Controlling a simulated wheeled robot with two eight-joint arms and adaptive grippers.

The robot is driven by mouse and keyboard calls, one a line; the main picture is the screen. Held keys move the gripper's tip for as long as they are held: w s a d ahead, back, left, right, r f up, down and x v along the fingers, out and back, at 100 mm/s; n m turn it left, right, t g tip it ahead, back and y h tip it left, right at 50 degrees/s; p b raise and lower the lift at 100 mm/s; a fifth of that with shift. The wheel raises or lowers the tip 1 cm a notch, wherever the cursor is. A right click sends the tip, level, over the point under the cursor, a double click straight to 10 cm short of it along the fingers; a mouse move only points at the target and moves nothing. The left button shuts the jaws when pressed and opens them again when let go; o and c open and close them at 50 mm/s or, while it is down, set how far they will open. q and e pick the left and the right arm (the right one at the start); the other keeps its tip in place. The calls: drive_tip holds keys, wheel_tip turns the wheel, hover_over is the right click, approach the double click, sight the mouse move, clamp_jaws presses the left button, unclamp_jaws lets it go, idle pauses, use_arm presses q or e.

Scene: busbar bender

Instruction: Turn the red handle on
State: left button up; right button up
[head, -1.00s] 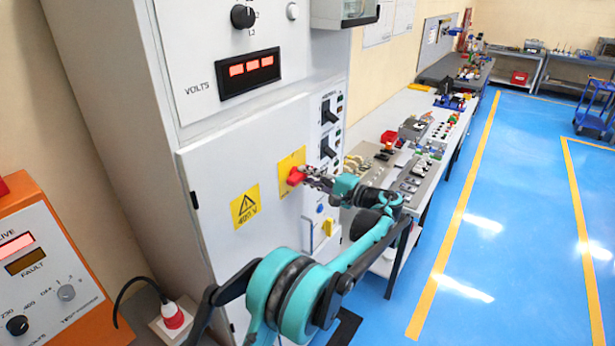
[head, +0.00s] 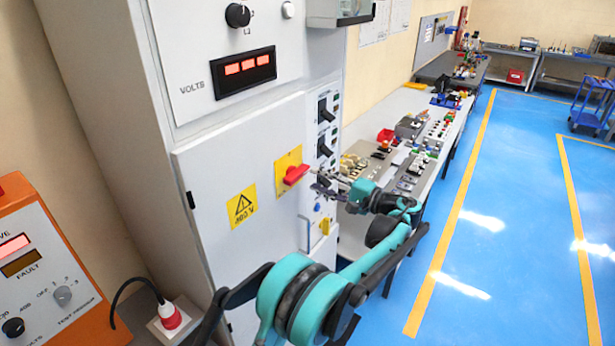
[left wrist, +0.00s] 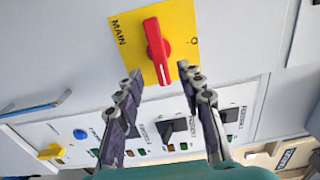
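The red handle (head: 295,174) sits on a yellow plate (head: 281,184) on the grey cabinet door. In the left wrist view the red handle (left wrist: 157,50) stands on the yellow plate (left wrist: 186,24), marked MAIN, with a small "O" at the plate's side. My left gripper (head: 318,184) is just right of the handle in the head view. My right gripper is not in view.
The cabinet has a lit VOLTS display (head: 243,72) and a panel of black knobs (head: 324,146). A yellow warning sign (head: 242,206) is on the door. An orange unit (head: 40,265) stands at left. A workbench (head: 432,150) with parts runs to the right.

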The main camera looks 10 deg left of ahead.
use_arm(q)
drive_tip(key=v, duration=0.6)
drive_tip(key=shift+d, duration=0.25)
drive_tip(key=s+a+f+g+h+b, duration=0.1)
drive_tip(key=s+a+f+h+b, duration=0.6)
drive_tip(key=s+a, duration=0.55)
drive_tip(key=s+d+f+n+t+h+b, duration=0.1)
drive_tip(key=s+f+n+h+b, duration=0.1)
drive_tip(key=s+f+h, duration=0.3)
drive_tip(key=s+d+f+n+t+h+b, duration=0.1)
drive_tip(key=s+f+h, duration=0.4)
drive_tip(key=s+f, duration=0.8)
drive_tip(key=s+d+n+b, duration=0.1)
drive_tip(key=s, duration=0.2)
drive_tip(key=shift+f+b, duration=0.3)
drive_tip(key=shift+b, duration=0.1)
